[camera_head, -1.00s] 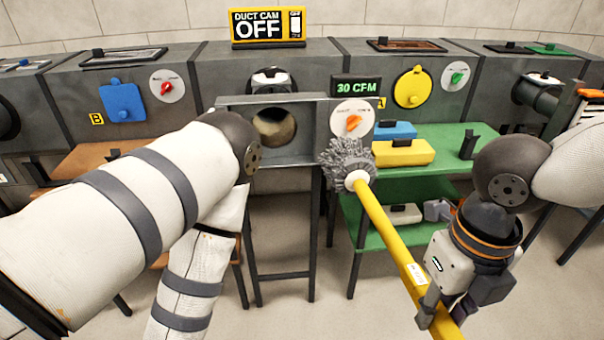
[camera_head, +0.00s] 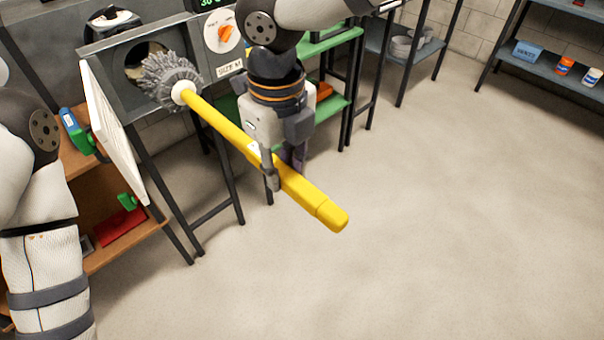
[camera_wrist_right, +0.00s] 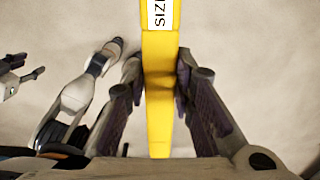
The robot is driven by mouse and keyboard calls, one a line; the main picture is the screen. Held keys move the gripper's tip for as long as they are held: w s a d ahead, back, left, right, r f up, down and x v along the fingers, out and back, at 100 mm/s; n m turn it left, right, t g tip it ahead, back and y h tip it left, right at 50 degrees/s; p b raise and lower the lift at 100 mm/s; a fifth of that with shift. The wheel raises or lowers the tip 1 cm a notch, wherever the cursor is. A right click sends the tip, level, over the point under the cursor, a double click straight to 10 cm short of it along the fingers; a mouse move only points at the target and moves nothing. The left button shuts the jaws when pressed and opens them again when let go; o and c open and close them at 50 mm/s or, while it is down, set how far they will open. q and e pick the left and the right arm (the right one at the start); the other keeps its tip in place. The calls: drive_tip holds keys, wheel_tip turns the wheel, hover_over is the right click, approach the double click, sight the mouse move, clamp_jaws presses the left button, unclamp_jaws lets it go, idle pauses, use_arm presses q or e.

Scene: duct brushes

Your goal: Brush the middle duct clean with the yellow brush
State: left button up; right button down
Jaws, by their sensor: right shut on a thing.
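The yellow brush (camera_head: 225,127) has a long yellow handle and a grey bristle head (camera_head: 165,76). My right gripper (camera_head: 275,172) is shut around its handle, near the rear end. The wrist view shows the handle (camera_wrist_right: 160,60) between the two fingers (camera_wrist_right: 158,95). The bristle head overlaps the round opening of the middle duct (camera_head: 100,62); whether it is inside or just in front, I cannot tell. The handle slants down toward the lower right. My left arm shows at the left of the head view, its gripper out of frame. A grey gripper-like part (camera_wrist_right: 15,75) shows in the wrist view, its jaw state unclear.
An orange dial (camera_head: 226,34) sits right of the opening. A white panel (camera_head: 115,130) stands out at the duct's left. Brown shelves (camera_head: 85,185) are at left, green shelves (camera_head: 335,108) behind my right arm. The floor (camera_head: 420,230) at right is clear.

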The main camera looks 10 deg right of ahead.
sight(232, 127)
drive_tip(key=w, duration=0.1)
drive_tip(key=w+a+f+b, duration=0.1)
drive_tip(key=w+a+b, duration=0.1)
drive_tip(key=shift+w+a+f, duration=0.1)
drive_tip(key=shift+w+f, duration=0.2)
drive_tip(key=shift+f, duration=0.05)
drive_tip(key=w+a+b, duration=0.1)
drive_tip(key=w, duration=0.1)
drive_tip(key=w+a, duration=0.2)
drive_tip(key=w+a+b, duration=0.1)
drive_tip(key=w+a, duration=0.1)
drive_tip(key=shift+w+r+b, duration=0.25)
drive_tip(key=shift+w+b, duration=0.1)
drive_tip(key=shift+w+a+r, duration=0.25)
drive_tip(key=shift+w+a, duration=0.05)
drive_tip(key=shift+w, duration=0.1)
use_arm(q)
drive_tip(key=s+f+g, duration=0.2)
drive_tip(key=s+f, duration=0.4)
drive_tip(key=shift+s+f+g, duration=0.2)
drive_tip(key=shift+f+g, duration=0.1)
drive_tip(key=shift+f, duration=0.05)
